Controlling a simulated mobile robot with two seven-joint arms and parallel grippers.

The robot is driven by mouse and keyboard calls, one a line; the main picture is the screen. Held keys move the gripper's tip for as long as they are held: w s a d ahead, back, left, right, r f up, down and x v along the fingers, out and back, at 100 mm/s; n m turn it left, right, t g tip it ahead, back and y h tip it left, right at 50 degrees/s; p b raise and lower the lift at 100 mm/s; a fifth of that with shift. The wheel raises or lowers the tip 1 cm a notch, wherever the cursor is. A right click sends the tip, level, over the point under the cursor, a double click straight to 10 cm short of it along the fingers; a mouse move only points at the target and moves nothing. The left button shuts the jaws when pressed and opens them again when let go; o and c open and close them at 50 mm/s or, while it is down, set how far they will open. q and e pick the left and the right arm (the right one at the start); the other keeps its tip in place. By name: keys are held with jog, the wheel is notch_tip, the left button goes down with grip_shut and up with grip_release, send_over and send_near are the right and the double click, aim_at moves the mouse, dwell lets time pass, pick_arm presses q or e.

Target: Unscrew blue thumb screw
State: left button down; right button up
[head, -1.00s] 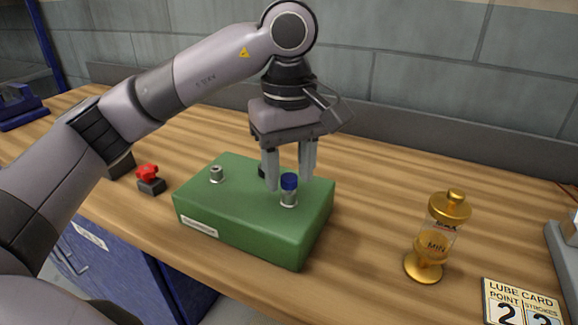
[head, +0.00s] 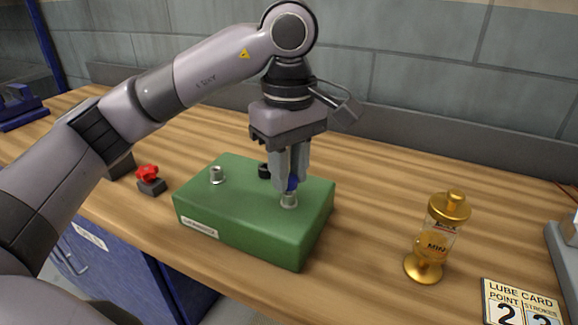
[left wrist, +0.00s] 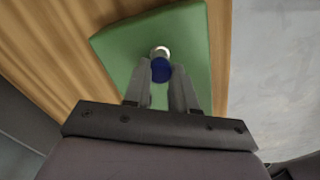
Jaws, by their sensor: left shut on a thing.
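The blue thumb screw (head: 292,184) stands over a silver collar (head: 289,200) on top of the green block (head: 245,228). My left gripper (head: 291,183) points down from above and is shut on the blue screw; its fingers hide part of it. The screw's blue head (left wrist: 161,69) also shows between the fingertips in the left wrist view, with the pale collar (left wrist: 160,51) just beyond it. I cannot tell whether the screw is seated in the collar or lifted a little. My right gripper is not in view.
A red knob (head: 148,172) on a dark base is left of the block. A gold oiler (head: 436,240) and a lube card (head: 520,304) stand right. Wood between block and oiler is clear.

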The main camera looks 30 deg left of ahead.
pick_arm(q)
jog(key=shift+n, duration=0.5)
jog(key=n, duration=0.3)
jog(key=shift+n, duration=0.8)
